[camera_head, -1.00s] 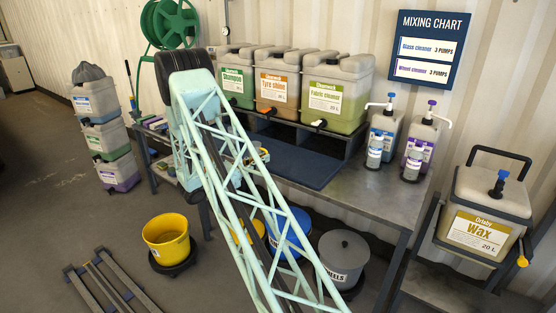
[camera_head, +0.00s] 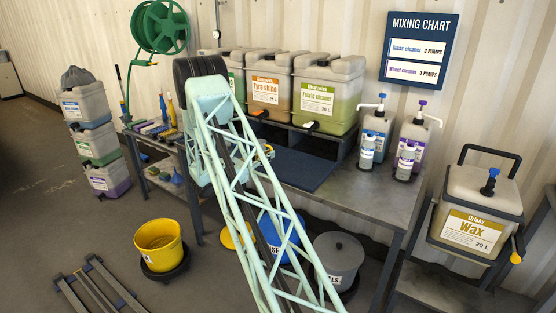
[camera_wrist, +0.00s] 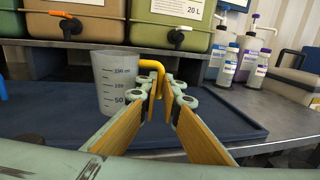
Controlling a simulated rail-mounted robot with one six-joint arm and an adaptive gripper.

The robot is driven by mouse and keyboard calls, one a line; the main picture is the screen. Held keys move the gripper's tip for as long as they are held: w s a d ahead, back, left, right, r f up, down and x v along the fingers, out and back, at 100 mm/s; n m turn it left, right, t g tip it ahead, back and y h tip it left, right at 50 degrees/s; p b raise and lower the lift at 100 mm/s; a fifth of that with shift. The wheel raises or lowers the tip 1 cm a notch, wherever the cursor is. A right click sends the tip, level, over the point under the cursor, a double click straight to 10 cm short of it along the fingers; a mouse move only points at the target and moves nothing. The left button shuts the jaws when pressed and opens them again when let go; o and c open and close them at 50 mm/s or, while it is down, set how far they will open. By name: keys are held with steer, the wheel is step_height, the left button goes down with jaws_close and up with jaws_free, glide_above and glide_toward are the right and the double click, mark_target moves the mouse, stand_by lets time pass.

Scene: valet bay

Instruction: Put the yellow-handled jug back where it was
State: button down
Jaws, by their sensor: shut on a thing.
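The jug (camera_wrist: 112,82) is a translucent grey measuring jug with dark volume marks and a yellow handle (camera_wrist: 153,68). It is upright in the wrist view. My gripper (camera_wrist: 162,92) is shut on the yellow handle, with the jug to the left of the fingers. The jug is over the dark blue mat (camera_wrist: 215,115); I cannot tell whether its base touches it. In the head view my arm hides most of the jug and gripper; the mat (camera_head: 300,168) shows beside the arm.
Large canisters with taps, including the tyre shine (camera_head: 265,90) and fabric cleaner (camera_head: 325,98), stand on a raised shelf behind the mat. Pump bottles (camera_head: 410,145) stand to the right. Brushes (camera_head: 160,125) lie at the bench's left end. The bench's front right (camera_head: 370,200) is clear.

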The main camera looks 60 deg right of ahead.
steer(key=d, duration=0.5)
steer(key=d+b, duration=0.1)
steer(key=d, duration=0.1)
steer(key=shift+s+d+f, duration=0.15)
steer(key=shift+s+f, duration=0.05)
steer(key=shift+f, duration=0.15)
steer(key=shift+f+b, duration=0.55)
steer(key=shift+f, duration=1.2)
steer(key=shift+f, duration=0.2)
steer(key=c, duration=2.9)
jaws_free()
steer(key=shift+o, duration=0.2)
steer(key=shift+r, duration=0.25)
steer(key=w+a+p, duration=0.2)
steer(key=a, duration=1)
